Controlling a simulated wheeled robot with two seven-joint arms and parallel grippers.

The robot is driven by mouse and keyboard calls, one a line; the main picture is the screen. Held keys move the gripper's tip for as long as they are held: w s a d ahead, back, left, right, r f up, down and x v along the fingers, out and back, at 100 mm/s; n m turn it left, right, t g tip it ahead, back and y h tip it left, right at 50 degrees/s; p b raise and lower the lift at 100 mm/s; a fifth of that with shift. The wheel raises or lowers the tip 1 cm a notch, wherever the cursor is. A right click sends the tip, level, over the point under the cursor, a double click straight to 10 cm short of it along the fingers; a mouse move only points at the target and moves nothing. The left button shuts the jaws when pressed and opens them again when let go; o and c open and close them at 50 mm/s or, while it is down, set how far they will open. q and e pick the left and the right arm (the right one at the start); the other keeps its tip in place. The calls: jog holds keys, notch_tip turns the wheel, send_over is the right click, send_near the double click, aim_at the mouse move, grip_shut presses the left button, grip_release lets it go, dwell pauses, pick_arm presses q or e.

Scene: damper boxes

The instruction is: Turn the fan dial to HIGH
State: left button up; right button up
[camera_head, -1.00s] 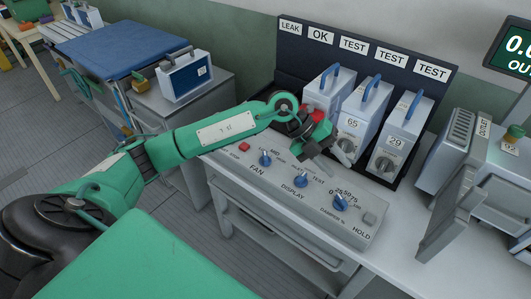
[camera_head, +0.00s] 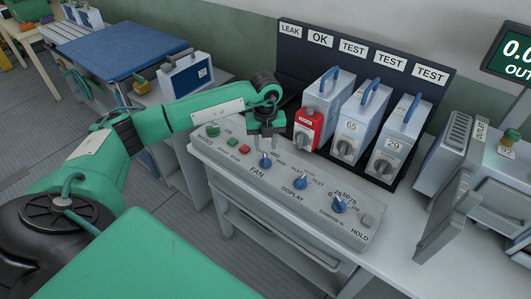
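The fan dial (camera_head: 265,160) is a small blue knob with a white pointer on the sloped grey control panel (camera_head: 226,163), just above the word FAN. The setting labels around it are partly hidden by my gripper, and I cannot read which one the pointer marks. My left gripper (camera_head: 265,149) points down right over the fan dial, with its two grey fingertips apart and close to the knob's top. I cannot tell whether they touch it. My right gripper is not in view.
The display dial (camera_head: 300,181) and damper dial (camera_head: 339,204) sit to the right on the panel. Green (camera_head: 212,131) and red (camera_head: 245,149) buttons lie to the left. Behind stand damper boxes, one with a red plate (camera_head: 307,131). An outlet stand (camera_head: 461,204) is at right.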

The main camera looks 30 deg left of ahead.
aim_at(266, 158)
pick_arm(q)
notch_tip(266, 158, down, 6)
jog(key=shift+r+p, duration=0.1)
jog(key=shift+p, duration=0.35)
grip_shut()
